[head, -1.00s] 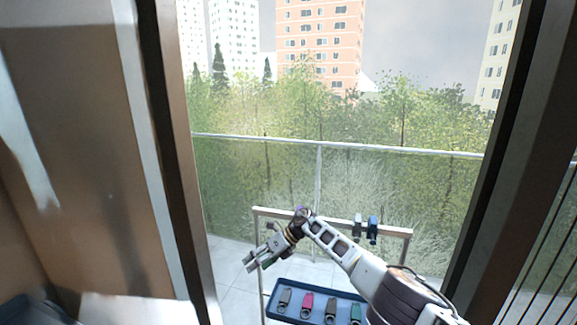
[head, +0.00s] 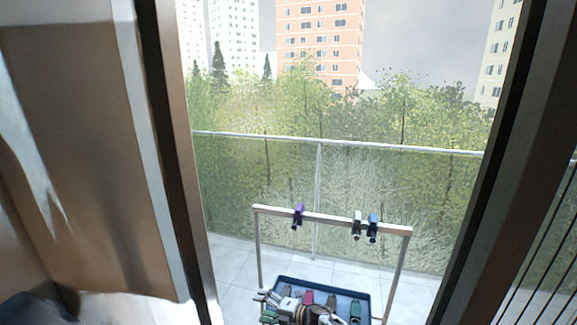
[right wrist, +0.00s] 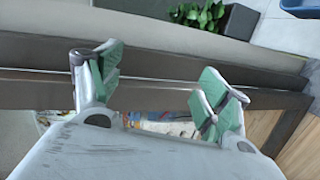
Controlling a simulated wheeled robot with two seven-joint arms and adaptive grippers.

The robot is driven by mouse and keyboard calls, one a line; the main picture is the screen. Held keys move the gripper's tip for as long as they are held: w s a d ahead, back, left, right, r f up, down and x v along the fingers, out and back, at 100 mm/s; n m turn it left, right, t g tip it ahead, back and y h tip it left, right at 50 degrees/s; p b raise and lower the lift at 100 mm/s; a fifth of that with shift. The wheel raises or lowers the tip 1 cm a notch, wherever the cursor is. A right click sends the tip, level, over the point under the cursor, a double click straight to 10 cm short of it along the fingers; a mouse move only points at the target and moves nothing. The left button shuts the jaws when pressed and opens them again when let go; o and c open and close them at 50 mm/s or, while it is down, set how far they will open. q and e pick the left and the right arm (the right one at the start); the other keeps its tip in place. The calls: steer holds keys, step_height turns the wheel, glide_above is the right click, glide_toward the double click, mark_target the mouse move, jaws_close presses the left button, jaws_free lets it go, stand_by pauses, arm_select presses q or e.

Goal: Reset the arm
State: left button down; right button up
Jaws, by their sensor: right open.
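My right gripper (head: 264,306) is low at the bottom of the head view, in front of the blue tray (head: 366,296) and covering part of it. In the right wrist view its two green-padded fingers (right wrist: 163,84) are spread apart with nothing between them. A purple clip (head: 298,215) hangs on the left part of the metal rack's top bar (head: 330,219). A grey-black clip (head: 357,226) and a blue clip (head: 373,228) hang side by side farther right on it. My left gripper is not in view.
In the tray are several clips, among them a pink one (head: 308,297) and a green one (head: 356,311). A glass railing (head: 330,145) stands behind the rack. Door frames (head: 172,150) flank the opening. The wrist view shows a potted plant (right wrist: 205,14).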

steer(key=s+d+f+m+t+h, duration=0.1)
steer(key=s+d+f+m+h, duration=0.2)
steer(key=s+d+f+m, duration=0.55)
steer(key=s+d+f+m+h, duration=0.45)
steer(key=s+f, duration=0.25)
steer(key=f, duration=0.5)
steer(key=s+d+f+m+t+h, duration=0.1)
steer(key=s+d+f+m+h, duration=0.1)
steer(key=s+d+f+m, duration=0.7)
steer(key=s+d+f+m+g+h, duration=0.1)
steer(key=s+d+f, duration=0.3)
steer(key=s, duration=0.8)
steer(key=s+d+f+m+g+h, duration=0.2)
steer(key=s+d+f, duration=0.3)
steer(key=s, duration=0.7)
steer(key=s+d+f+m+g+h, duration=0.1)
steer(key=s+d+f+m+g, duration=0.2)
steer(key=s, duration=0.9)
steer(key=shift+s+d+f+g, duration=0.2)
steer(key=shift+d+f+g, duration=0.45)
steer(key=shift+f, duration=0.25)
